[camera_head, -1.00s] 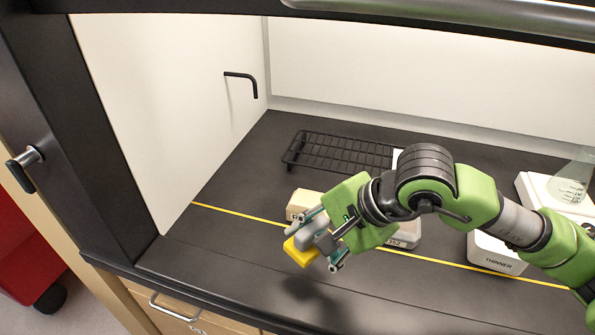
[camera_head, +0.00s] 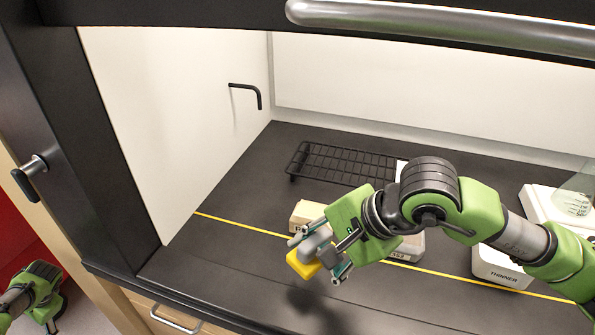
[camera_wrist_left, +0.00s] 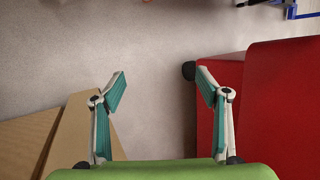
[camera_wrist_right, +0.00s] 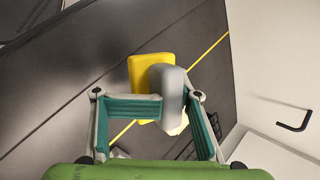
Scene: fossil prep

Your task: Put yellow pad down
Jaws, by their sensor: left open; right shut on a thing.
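The yellow pad (camera_head: 303,265) is a small yellow block with a grey rounded handle (camera_head: 316,241). My right gripper (camera_head: 322,252) is shut on it and holds it above the dark bench top inside the hood; a shadow lies on the bench below. In the right wrist view the yellow part (camera_wrist_right: 143,70) shows beyond the grey handle (camera_wrist_right: 168,92), which is between the fingers. My left gripper (camera_wrist_left: 160,95) is open and empty, over the floor outside the hood; part of it shows at the lower left of the head view (camera_head: 47,300).
A black wire rack (camera_head: 335,163) stands at the back. A beige box (camera_head: 305,213) is behind my right gripper, partly hidden. A white thinner container (camera_head: 500,268) and a glass flask (camera_head: 575,195) are at the right. A yellow line (camera_head: 240,224) crosses the bench. Bench left of the pad is clear.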

